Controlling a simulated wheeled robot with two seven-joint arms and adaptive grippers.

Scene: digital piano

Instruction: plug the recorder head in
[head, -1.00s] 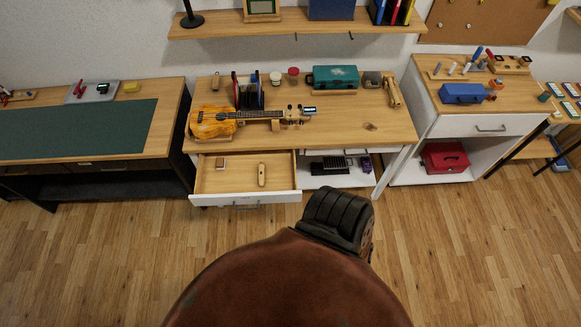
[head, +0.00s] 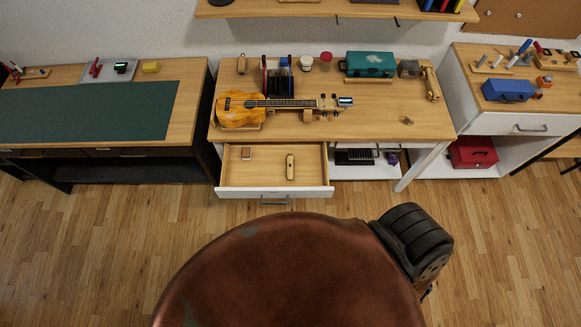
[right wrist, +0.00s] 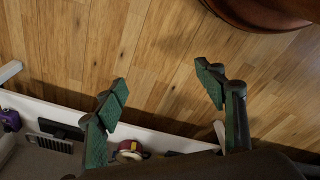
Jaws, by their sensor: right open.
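I cannot tell for sure which piece is the recorder head. A pale wooden piece with dark marks (head: 290,166) lies in the open drawer (head: 232,176) in the head view. A small brown block (head: 246,153) lies near it. A light wooden piece (head: 431,84) sits at the right end of the bench top, and a small brown piece (head: 242,64) at its back left. My right gripper (right wrist: 163,85) is open and empty in the right wrist view, with floor between its fingers. It is not visible in the head view. My left gripper is not in view.
A ukulele (head: 241,108), a teal case (head: 370,64) and small jars stand on the bench (head: 375,122). A shelf below holds a purple thing (right wrist: 10,120) and a black thing (right wrist: 60,130). Side desks flank the bench. The wooden floor (head: 90,250) in front is clear.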

